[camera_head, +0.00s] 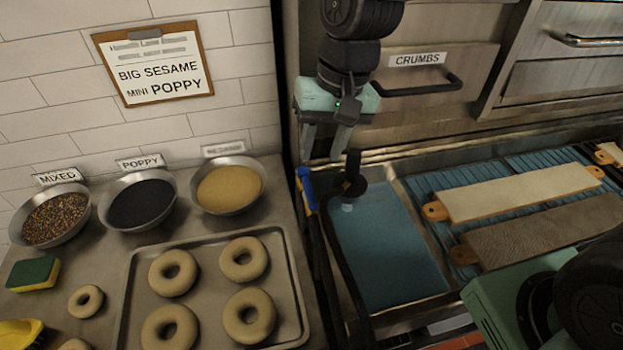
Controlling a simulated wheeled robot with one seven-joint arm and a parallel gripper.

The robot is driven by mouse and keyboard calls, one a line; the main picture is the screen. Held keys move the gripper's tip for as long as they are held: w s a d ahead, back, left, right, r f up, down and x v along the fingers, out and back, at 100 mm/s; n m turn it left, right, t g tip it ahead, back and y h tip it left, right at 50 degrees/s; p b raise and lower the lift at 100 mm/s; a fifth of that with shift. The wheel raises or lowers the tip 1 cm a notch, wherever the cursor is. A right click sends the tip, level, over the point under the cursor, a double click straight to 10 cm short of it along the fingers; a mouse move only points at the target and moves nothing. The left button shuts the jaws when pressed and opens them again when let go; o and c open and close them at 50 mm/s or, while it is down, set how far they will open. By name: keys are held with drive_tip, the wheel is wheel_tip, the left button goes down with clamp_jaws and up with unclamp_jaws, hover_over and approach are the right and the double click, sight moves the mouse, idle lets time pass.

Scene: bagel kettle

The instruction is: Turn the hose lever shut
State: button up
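A blue lever (305,188) with a yellow lower part stands at the left edge of the water-filled basin (385,250). A black hose (340,270) runs beside it along the basin's left side. A dark nozzle (352,182) points down over the water, with a pale patch just under it. I cannot tell if water is flowing. My gripper (322,155) points down above the basin's back left corner, fingers apart and nothing seen between them. Its fingertips are a little above and right of the lever's top, apparently not touching it.
At left, a tray (120,318) holds bagels, with three bowls (228,187) behind. A green and yellow sponge (33,274) lies left. A drawer marked CRUMBS (425,88) is behind my gripper.

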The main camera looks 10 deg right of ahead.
sight(310, 191)
drive_tip(key=f, duration=0.3)
drive_tip(key=a+f, duration=0.1)
drive_tip(key=f, duration=0.2)
drive_tip(key=f+p, duration=0.1)
drive_tip(key=f, duration=0.2)
drive_tip(key=shift+a, duration=0.4)
drive_tip(key=shift+c, duration=0.4)
clamp_jaws()
